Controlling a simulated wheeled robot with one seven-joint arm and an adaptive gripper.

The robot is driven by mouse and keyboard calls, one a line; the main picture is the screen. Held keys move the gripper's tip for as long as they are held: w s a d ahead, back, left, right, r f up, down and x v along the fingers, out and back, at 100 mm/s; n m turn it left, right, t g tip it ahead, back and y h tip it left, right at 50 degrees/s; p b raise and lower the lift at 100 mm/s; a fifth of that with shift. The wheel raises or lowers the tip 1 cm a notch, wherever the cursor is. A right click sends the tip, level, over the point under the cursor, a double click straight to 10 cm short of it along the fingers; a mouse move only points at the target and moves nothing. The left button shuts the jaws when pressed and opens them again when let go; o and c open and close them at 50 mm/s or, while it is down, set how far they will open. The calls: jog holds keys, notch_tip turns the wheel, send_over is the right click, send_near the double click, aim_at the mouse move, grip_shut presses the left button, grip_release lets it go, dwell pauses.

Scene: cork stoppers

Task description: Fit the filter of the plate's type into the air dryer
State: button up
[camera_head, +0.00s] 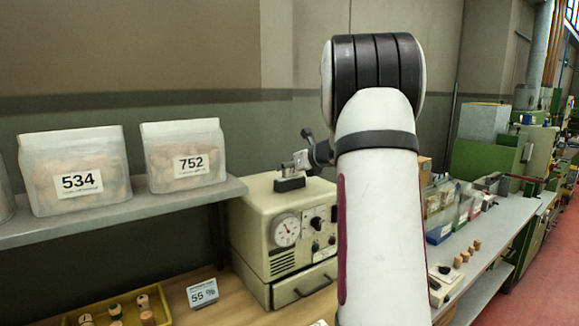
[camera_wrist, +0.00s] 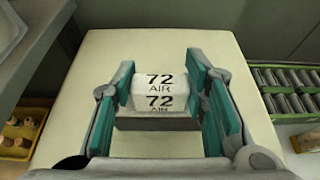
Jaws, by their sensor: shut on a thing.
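My gripper (camera_wrist: 162,82) is shut on a pale block-shaped filter (camera_wrist: 160,98) marked "72 AIR", with a teal pad at each side. The filter is over the cream top of the air dryer (camera_wrist: 85,75), at a dark rectangular seat (camera_wrist: 158,123). I cannot tell whether it is inside the seat or just above it. In the head view the air dryer (camera_head: 262,232) has a round gauge and a drawer. My gripper (camera_head: 306,158) shows small above its top, partly hidden by my arm. The dark seat also shows there (camera_head: 289,184).
A small plate (camera_head: 202,293), seemingly reading "55", stands on the bench. A yellow tray (camera_head: 72,318) of corks is at lower left. Bags marked 534 (camera_head: 75,170) and 752 (camera_head: 184,155) stand on the shelf (camera_head: 130,212). A roller conveyor (camera_wrist: 290,92) is at right.

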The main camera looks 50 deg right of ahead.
jog(key=o, duration=1.2)
jog(key=v, duration=1.2)
